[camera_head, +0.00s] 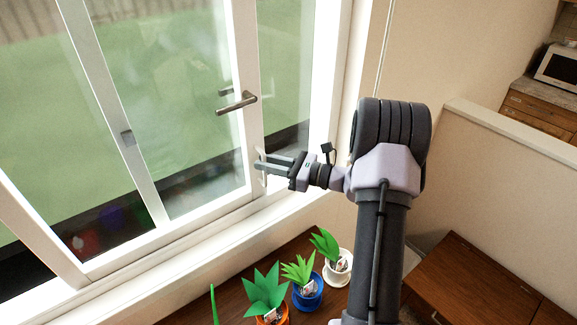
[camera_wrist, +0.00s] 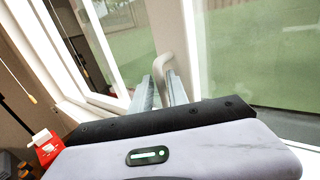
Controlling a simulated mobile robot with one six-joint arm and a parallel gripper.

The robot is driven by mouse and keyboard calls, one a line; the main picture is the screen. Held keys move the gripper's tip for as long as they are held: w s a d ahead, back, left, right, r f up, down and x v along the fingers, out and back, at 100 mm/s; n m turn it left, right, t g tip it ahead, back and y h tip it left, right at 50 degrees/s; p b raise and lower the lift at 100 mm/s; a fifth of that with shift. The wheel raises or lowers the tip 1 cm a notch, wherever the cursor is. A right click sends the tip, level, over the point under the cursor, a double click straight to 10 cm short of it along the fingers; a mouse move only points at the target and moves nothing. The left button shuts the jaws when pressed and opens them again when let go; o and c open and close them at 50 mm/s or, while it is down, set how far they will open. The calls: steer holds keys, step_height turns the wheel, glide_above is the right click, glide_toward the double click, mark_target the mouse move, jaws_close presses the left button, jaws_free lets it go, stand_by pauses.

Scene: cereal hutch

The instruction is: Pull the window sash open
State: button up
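The window sash is a white-framed glass panel (camera_head: 180,100) in the head view, with a grey lever handle (camera_head: 237,102) midway up its right stile. A pale upright pull (camera_head: 262,175) shows lower on that stile. My gripper (camera_head: 262,163) reaches in from the right, its fingers level with this pull. In the wrist view my gripper (camera_wrist: 160,92) has its two fingers apart. A pale curved handle piece (camera_wrist: 166,66) shows just beyond and between the fingertips. Whether the fingers touch it cannot be told.
Potted plants in white (camera_head: 338,268), blue (camera_head: 307,291) and orange (camera_head: 270,314) pots stand on the brown surface below the sill. A half wall (camera_head: 500,160) and a microwave (camera_head: 558,68) are at right. A red and white carton (camera_wrist: 45,147) shows in the wrist view.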

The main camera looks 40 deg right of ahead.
steer(key=v, duration=1.6)
steer(key=shift+s+p, duration=0.2)
steer(key=shift+p, duration=0.2)
